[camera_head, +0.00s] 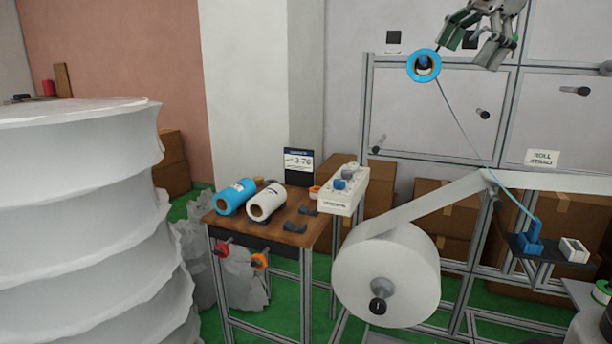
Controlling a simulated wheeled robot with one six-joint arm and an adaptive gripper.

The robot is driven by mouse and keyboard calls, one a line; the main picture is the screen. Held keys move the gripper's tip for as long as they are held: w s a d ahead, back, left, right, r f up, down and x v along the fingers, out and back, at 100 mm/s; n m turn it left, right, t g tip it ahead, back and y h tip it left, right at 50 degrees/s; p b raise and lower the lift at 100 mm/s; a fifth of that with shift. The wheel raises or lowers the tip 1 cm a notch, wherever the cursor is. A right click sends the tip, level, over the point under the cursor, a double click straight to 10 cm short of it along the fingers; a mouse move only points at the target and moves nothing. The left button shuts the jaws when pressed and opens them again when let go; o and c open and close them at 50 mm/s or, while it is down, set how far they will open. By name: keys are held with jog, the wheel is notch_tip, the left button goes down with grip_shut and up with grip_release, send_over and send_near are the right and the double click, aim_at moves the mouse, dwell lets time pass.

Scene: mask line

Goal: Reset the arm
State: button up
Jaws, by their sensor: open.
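My gripper (470,42) shows at the top right in the head view, with its fingers spread apart. It holds nothing that I can see. It is above and to the right of a blue ring-shaped roll (411,66), which sits on a frame post and has a thin line running from it down to the right. A finger comes close to the roll in the picture; I cannot tell the depth between them. The rest of my arm is out of the picture.
A large white roll (415,270) hangs on a metal frame (365,110). A blue holder (530,246) stands on a small shelf. A white stack (70,220) fills the left.

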jog(key=s+d+f+m+h, duration=0.2)
jog(key=s+d+f+m, duration=0.1)
jog(key=s+f+m, duration=0.7)
jog(key=s+d+f+m+t+h, duration=0.1)
jog(key=s+d+f+m+h, duration=0.1)
jog(key=s+f+m, duration=0.8)
notch_tip(320, 180, down, 8)
jog(key=shift+s+d+r+m, duration=0.2)
jog(key=shift+s+d+m, duration=0.1)
jog(key=shift+d, duration=0.3)
